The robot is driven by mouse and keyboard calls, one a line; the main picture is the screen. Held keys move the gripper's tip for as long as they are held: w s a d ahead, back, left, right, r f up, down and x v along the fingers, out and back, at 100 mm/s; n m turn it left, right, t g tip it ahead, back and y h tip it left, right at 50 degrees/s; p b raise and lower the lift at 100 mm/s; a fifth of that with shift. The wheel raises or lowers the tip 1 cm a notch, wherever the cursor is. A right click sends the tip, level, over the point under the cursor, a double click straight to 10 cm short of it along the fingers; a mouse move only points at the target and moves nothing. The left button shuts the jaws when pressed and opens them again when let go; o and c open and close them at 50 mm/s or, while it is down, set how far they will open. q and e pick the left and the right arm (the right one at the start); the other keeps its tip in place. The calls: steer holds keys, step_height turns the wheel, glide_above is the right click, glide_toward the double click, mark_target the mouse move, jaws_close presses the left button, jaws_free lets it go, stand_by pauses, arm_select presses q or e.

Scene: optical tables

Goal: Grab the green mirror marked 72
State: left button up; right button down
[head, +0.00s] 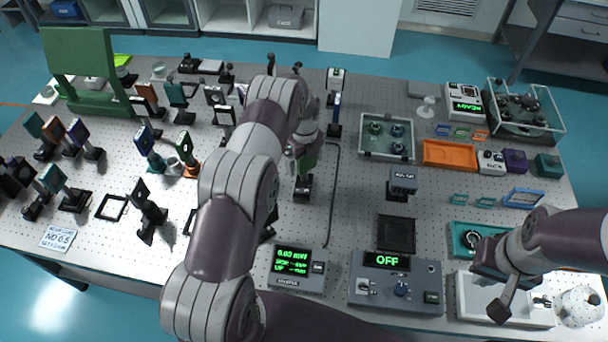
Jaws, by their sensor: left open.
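A green mirror (309,160) stands on a black post mount (303,187) near the middle of the table. Its marking cannot be read, and it is partly hidden by my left gripper (302,150). My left gripper is open, right at the mirror's upper left; I cannot tell whether the fingers touch it. Another green-faced mount (184,143) stands further left, also with no readable number. My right gripper (494,282) is low over the front right of the table, near a white tray (500,312); its jaws are not clear.
Several mirrors and lens mounts crowd the left of the table. A black hex rod (331,200) lies just right of the green mirror. A power meter (297,270) and an OFF controller (395,285) stand at the front. Trays (450,155) and small boxes fill the right.

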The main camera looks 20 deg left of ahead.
arm_select(q)
steer(key=shift+c, duration=0.3)
steer(key=shift+d, duration=0.1)
steer(key=c, duration=0.6)
steer(key=shift+w, duration=0.1)
jaws_close()
